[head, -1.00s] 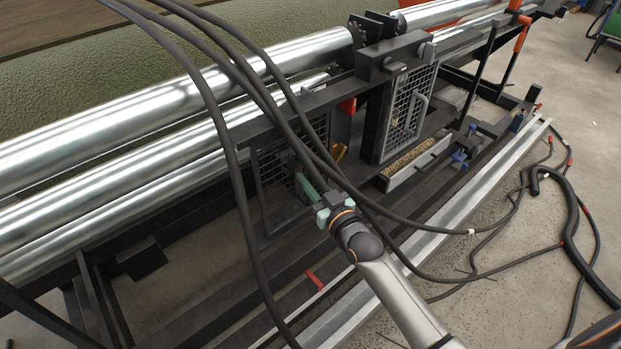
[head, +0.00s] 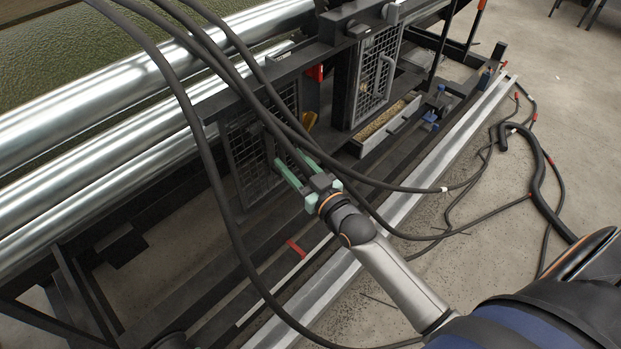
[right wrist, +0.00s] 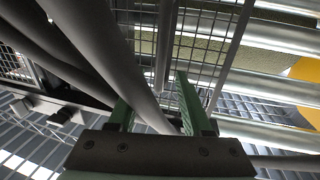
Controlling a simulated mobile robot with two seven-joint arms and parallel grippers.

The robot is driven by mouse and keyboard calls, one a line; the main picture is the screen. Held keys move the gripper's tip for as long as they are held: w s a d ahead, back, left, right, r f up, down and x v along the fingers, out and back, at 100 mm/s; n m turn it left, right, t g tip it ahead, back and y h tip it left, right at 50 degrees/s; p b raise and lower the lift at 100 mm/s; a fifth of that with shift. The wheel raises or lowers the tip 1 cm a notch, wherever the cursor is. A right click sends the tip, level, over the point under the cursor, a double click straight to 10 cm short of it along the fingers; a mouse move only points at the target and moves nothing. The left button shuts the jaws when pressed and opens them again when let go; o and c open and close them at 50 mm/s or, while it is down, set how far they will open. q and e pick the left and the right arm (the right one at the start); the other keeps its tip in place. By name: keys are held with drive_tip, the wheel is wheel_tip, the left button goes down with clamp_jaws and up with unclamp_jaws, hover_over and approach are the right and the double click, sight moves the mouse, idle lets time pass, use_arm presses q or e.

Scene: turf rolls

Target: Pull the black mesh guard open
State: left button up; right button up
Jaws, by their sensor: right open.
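The black mesh guard (head: 252,150) stands upright in the machine's lower frame, partly covered by black hoses. It looks shut. Its mesh also shows in the right wrist view (right wrist: 205,45), with a grey upright bar (right wrist: 165,45) in front that may be its handle. My right gripper (head: 292,160) is open, its green fingers pointing at the guard's right part. In the right wrist view the gripper (right wrist: 152,90) has a thick hose crossing between or in front of its fingers; I cannot tell which. Contact with the guard cannot be made out. My left gripper is not in view.
Black hoses (head: 215,160) hang across the guard and my gripper. A grey-framed mesh door (head: 378,70) with a handle stands to the right, above a tray of granules (head: 385,125). Shiny rollers (head: 100,95) lie behind. The floor (head: 545,75) at right is clearer, with cables on it.

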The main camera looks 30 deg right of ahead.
drive_tip(key=s+d, duration=0.1)
drive_tip(key=s, duration=0.6)
drive_tip(key=shift+s, duration=0.35)
drive_tip(key=s+a+f+g+p, duration=0.2)
drive_tip(key=s+f+g+p, duration=0.2)
drive_tip(key=s, duration=0.4)
drive_tip(key=s+a+f+g+p, duration=0.3)
drive_tip(key=s+f+g+p, duration=0.1)
drive_tip(key=s+f, duration=0.3)
drive_tip(key=shift+s+f+g, duration=0.15)
drive_tip(key=shift+s+g, duration=0.25)
drive_tip(key=shift+s, duration=0.15)
drive_tip(key=shift+a, duration=0.1)
